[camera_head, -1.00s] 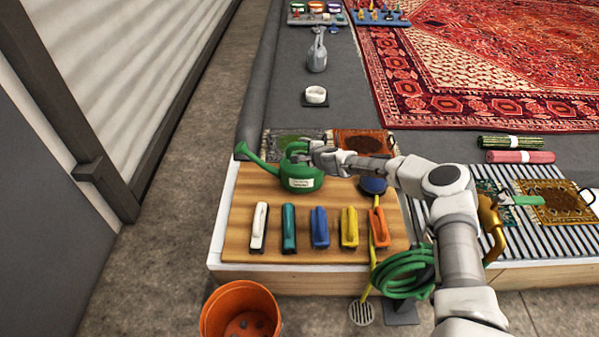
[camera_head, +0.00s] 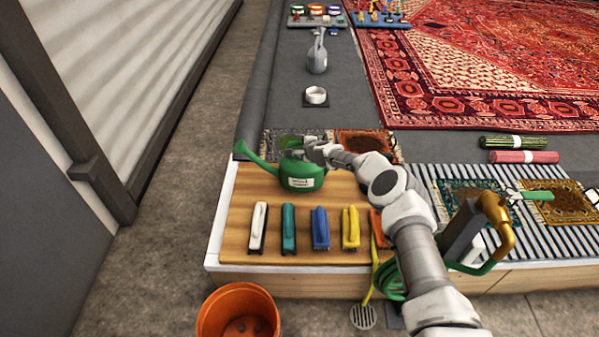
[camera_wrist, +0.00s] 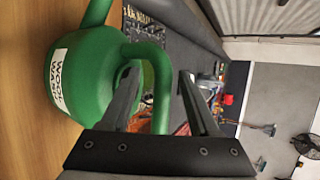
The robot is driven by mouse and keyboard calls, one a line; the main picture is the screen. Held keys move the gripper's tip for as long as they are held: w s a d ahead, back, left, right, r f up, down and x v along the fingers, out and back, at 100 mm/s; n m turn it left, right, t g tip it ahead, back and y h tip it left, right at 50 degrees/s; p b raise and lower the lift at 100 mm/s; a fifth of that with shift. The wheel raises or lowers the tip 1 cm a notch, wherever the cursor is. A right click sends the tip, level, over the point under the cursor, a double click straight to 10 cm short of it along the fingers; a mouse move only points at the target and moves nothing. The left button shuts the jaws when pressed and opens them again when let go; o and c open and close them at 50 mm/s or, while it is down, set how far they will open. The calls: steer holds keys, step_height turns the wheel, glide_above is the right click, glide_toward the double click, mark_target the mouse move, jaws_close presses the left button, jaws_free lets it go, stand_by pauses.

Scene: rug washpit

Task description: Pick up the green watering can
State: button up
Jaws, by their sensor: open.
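The green watering can (camera_head: 303,177) stands upright on the wooden board at its far left part, spout pointing left, with a white label on its front. My gripper (camera_head: 308,146) is at the can's top, by its handle. In the wrist view the can (camera_wrist: 92,75) fills the left side, and its handle (camera_wrist: 150,60) reaches in between the two open fingers of my gripper (camera_wrist: 165,95). The left finger overlaps part of the handle. I cannot tell whether either finger touches it.
Several coloured brushes (camera_head: 320,230) stand in a row on the wooden board (camera_head: 240,205) in front of the can. An orange bucket (camera_head: 238,312) is on the floor. Small rug samples (camera_head: 365,143) lie behind the can.

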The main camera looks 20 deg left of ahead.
steer(key=shift+w+a+b, duration=0.3)
steer(key=shift+w+a, duration=0.15)
jaws_close()
stand_by(1.2)
steer(key=shift+w+r, duration=0.1)
